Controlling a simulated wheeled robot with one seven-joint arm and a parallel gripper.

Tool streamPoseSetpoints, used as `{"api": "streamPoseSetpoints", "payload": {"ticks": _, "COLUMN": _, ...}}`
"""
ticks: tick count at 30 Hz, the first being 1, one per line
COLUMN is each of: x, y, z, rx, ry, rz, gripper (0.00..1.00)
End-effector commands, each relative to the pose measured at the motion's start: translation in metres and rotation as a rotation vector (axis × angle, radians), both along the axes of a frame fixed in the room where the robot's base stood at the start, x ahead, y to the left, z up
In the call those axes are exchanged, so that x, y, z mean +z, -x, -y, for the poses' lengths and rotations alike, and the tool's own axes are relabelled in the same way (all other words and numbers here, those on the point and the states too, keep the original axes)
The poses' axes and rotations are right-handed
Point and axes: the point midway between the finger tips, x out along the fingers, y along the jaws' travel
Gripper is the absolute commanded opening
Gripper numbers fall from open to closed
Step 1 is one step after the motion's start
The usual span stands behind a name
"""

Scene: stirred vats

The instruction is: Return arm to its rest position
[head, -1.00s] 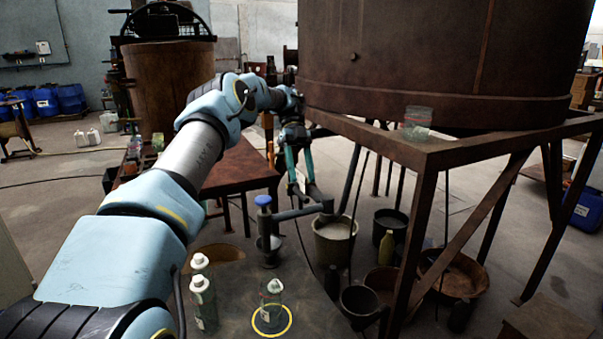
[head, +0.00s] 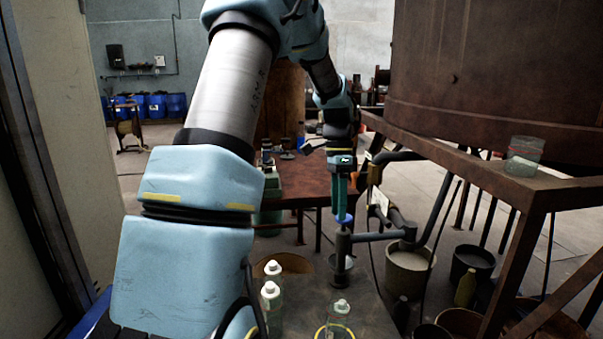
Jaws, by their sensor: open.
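My arm, light blue and grey, reaches up from the lower left and bends down at its far end. My gripper (head: 342,207) hangs pointing down near the middle of the head view, with teal fingers. It is open. A blue knob (head: 345,219) on the dark pipe fitting (head: 343,246) shows right at the fingertips. I cannot tell whether the fingers touch it.
Bottles with white caps (head: 271,296) and a clear bottle (head: 339,314) in a yellow ring stand on the near surface. A large rusty vat (head: 490,75) on a steel frame (head: 535,190) is at right, with a glass jar (head: 524,156). A reddish table (head: 300,182) stands behind.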

Motion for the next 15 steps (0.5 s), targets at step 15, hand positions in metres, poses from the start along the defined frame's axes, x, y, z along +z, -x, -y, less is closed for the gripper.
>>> {"api": "streamPoseSetpoints", "payload": {"ticks": 15, "x": -0.014, "y": 0.121, "z": -0.143, "rx": 1.151, "ry": -0.089, "rz": 0.305, "gripper": 0.53}}
